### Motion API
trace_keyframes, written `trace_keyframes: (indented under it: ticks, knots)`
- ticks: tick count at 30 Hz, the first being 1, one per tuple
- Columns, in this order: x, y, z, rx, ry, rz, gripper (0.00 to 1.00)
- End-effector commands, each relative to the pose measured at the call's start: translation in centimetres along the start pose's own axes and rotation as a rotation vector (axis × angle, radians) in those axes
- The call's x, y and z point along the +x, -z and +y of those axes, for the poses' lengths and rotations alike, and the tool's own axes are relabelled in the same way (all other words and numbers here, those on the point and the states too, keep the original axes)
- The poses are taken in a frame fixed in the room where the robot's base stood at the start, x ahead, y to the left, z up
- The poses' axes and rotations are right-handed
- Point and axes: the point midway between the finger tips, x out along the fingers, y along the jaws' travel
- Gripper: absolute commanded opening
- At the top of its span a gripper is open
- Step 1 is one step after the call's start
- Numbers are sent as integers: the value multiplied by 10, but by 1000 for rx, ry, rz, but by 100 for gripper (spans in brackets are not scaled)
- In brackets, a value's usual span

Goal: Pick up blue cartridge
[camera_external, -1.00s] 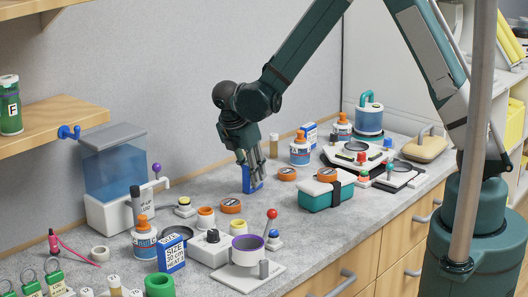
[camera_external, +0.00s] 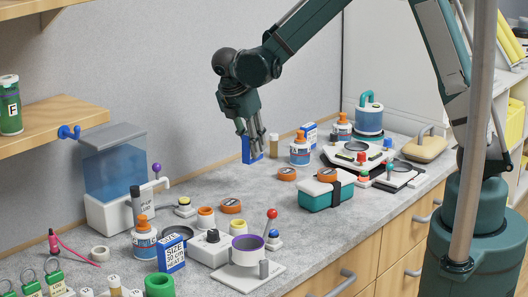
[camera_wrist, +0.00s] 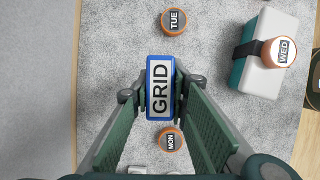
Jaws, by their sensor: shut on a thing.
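The blue cartridge (camera_external: 250,151) is a small blue box held upright in my gripper (camera_external: 252,140), above the grey counter in the external view. In the wrist view, the cartridge (camera_wrist: 160,88) shows a white top face lettered "GRID" with a blue border. The fingertips of my gripper (camera_wrist: 158,92) are closed on its two sides. The lower edge of the cartridge is clear of the counter.
Orange-lidded discs, one marked TUE (camera_wrist: 173,21) and one MON (camera_wrist: 168,140), lie on the counter near the cartridge. A teal and white case (camera_external: 325,194) stands to the right. A blue-tanked dispenser (camera_external: 115,170) stands left. Another blue box (camera_external: 309,133) stands behind.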

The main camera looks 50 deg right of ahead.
Motion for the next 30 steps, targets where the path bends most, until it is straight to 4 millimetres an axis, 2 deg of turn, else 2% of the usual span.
trace_keyframes:
  ticks: [22,26,30]
  knots:
    - [-3,1,2,-5,-2,0,5]
    - [-6,8,9,-34,-15,2,5]
    - [-14,25,26,-106,-43,6,5]
